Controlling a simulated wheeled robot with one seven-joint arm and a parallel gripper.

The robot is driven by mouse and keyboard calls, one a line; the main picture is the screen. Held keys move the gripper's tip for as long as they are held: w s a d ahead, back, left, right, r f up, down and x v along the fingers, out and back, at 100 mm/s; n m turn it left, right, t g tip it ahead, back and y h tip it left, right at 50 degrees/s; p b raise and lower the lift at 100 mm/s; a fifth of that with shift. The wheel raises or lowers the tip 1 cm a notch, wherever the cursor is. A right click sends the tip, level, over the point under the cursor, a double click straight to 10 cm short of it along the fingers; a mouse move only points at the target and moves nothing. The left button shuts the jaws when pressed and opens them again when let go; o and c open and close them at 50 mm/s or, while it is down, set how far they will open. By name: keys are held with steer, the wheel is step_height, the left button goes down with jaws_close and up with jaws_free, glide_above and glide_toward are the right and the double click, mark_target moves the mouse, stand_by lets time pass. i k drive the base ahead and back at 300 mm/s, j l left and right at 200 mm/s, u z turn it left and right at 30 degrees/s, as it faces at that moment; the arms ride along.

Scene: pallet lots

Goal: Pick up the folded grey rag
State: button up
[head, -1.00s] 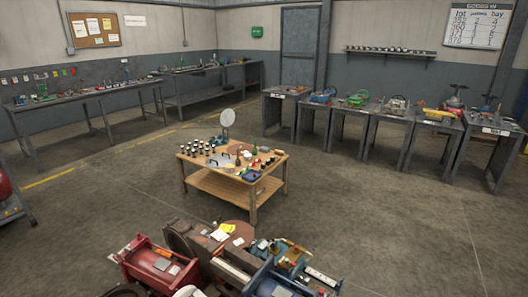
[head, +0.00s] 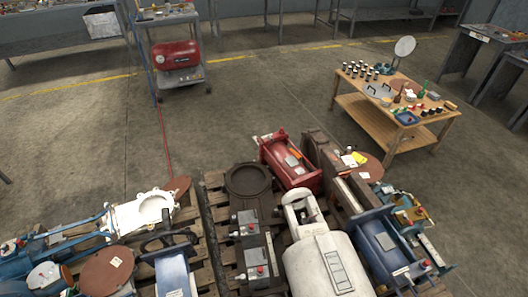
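I cannot make out a folded grey rag for certain in the head view. A small grey flat patch (head: 292,160) lies on the red machine (head: 283,179), but I cannot tell whether it is cloth or a plate. A wooden table (head: 392,137) at the right holds dark jars, a round disc on a stand, a blue item and other small things too small to name surely. My gripper is not in view.
Pallets (head: 213,205) loaded with machinery fill the foreground, including a white tank (head: 320,262) and a blue machine (head: 383,245). A cart with a red tank (head: 176,55) stands at the upper left. Open concrete floor (head: 240,110) lies between the cart, pallets and wooden table.

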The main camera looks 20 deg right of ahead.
mark_target(434, 97)
steer(key=k+l, duration=0.1)
steer(key=l, duration=1.9)
steer(key=k+l+u, duration=0.1)
steer(key=l, duration=0.8)
steer(key=k+l, duration=0.1)
steer(key=l, duration=0.85)
steer(key=i+l, duration=0.15)
steer(key=l, duration=0.4)
steer(key=i+l+u, duration=0.1)
steer(key=l, duration=0.45)
steer(key=i+l+u, duration=0.1)
steer(key=l, duration=0.5)
steer(key=i+l, duration=0.15)
steer(key=l, duration=0.4)
steer(key=i+l, duration=0.45)
steer(key=i+l+u, duration=0.1)
steer(key=i+l, duration=0.85)
steer(key=l, duration=0.2)
steer(key=i+l+u, duration=0.1)
steer(key=i+l, duration=0.75)
steer(key=l, duration=0.25)
